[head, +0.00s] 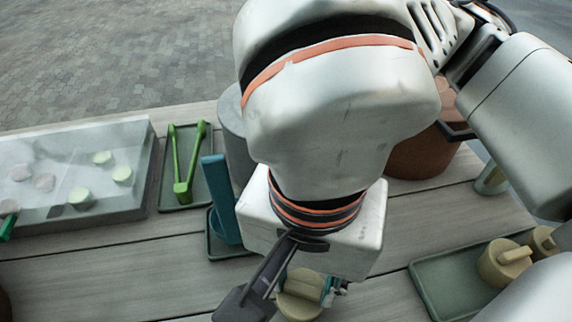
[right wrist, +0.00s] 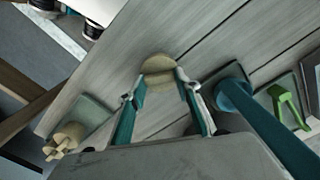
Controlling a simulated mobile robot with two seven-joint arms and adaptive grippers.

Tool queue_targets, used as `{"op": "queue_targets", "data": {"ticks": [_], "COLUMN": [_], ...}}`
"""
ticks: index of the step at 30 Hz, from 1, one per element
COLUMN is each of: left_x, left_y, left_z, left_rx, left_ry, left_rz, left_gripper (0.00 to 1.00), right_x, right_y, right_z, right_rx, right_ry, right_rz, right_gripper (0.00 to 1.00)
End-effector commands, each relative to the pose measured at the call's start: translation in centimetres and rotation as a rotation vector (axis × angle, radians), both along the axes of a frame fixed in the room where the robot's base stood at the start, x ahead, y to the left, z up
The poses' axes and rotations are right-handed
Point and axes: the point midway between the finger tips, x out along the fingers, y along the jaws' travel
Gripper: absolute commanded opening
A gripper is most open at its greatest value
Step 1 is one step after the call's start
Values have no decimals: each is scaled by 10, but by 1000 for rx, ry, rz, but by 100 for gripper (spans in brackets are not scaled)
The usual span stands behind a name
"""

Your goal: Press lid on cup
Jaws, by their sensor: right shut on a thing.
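My right gripper (head: 305,286) reaches down over the near middle of the table. It is shut on a round beige lid (head: 299,303) with a raised grip. The right wrist view shows the lid (right wrist: 158,66) between the teal-padded fingertips (right wrist: 160,82). No cup is visible under the lid; whether one is beneath it I cannot tell. A small pale cup-like vessel (head: 491,180) stands at the far right, partly covered by my arm. My left gripper is in neither view.
A green tray (head: 437,285) with beige lids (head: 503,262) lies at right. Left of my gripper, a blue upright tool (head: 219,195) stands on a small tray. Green tongs (head: 183,178) lie beyond, near a clear-topped case (head: 100,205). A terracotta pot (head: 422,157) stands behind my arm.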

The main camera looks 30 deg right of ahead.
Motion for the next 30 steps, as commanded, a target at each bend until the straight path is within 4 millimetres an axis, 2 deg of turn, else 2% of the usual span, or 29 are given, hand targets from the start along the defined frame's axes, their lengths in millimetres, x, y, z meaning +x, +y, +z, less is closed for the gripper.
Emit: {"op": "queue_targets", "data": {"ticks": [14,26,27,28,30], "left_x": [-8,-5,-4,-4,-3], "left_y": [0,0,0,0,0], "left_z": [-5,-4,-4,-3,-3], "left_rx": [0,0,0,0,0], "left_ry": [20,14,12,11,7], "left_rz": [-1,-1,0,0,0], "left_gripper": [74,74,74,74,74], "right_x": [0,0,0,0,0], "right_y": [0,0,0,0,0], "right_z": [-2,-3,-3,-3,-3], "right_rx": [0,0,0,0,0], "right_ry": [0,0,0,0,0], "right_rz": [0,-1,-1,0,0], "right_gripper": [25,25,43,51,52]}}
